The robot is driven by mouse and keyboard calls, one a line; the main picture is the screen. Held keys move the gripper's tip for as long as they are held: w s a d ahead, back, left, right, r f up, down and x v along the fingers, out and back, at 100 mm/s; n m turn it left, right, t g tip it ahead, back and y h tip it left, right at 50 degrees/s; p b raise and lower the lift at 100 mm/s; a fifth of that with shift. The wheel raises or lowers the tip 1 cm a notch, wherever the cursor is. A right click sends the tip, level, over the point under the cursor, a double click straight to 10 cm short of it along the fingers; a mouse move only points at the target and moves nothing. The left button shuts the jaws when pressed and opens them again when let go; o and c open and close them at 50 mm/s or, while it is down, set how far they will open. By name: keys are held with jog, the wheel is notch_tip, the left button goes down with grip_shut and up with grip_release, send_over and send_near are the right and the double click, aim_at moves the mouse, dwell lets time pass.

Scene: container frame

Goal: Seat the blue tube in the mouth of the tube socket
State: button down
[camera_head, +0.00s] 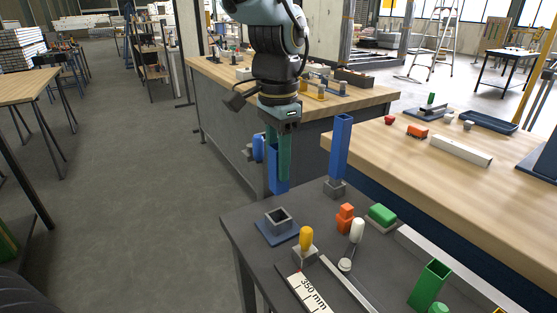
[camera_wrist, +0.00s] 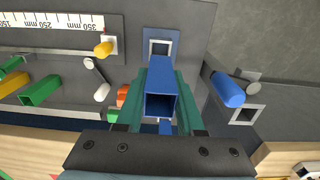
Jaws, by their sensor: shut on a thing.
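My gripper (camera_head: 280,172) has its green fingers shut on a blue tube (camera_head: 273,184), a square hollow tube held about upright. The wrist view shows the tube (camera_wrist: 160,76) between the fingers, its open upper end towards the camera. The tube socket (camera_head: 278,219) is a grey square ring on a dark blue plate at the near left of the dark table. The tube is above the socket and apart from it in the head view. In the wrist view the socket (camera_wrist: 160,46) shows just beyond the tube's far end; exact alignment is hard to tell.
Another blue tube (camera_head: 341,146) stands in a grey base behind right. Orange pieces (camera_head: 345,217), a green block (camera_head: 382,214), yellow-handled (camera_head: 306,237) and white-handled (camera_head: 357,230) tools and a ruler (camera_head: 311,291) lie right of the socket. A blue cylinder (camera_wrist: 228,90) is beside the gripper.

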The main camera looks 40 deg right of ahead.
aim_at(278, 187)
jog(key=shift+f+b, duration=1.8)
jog(key=shift+f, duration=1.05)
jog(key=shift+p, duration=0.6)
jog(key=shift+f+b, duration=1.25)
jog(key=shift+f, duration=0.9)
jog(key=shift+c, duration=2.2)
grip_release()
notch_tip(278, 187, up, 11)
jog(key=shift+b, duration=0.3)
jog(key=shift+f, duration=0.15)
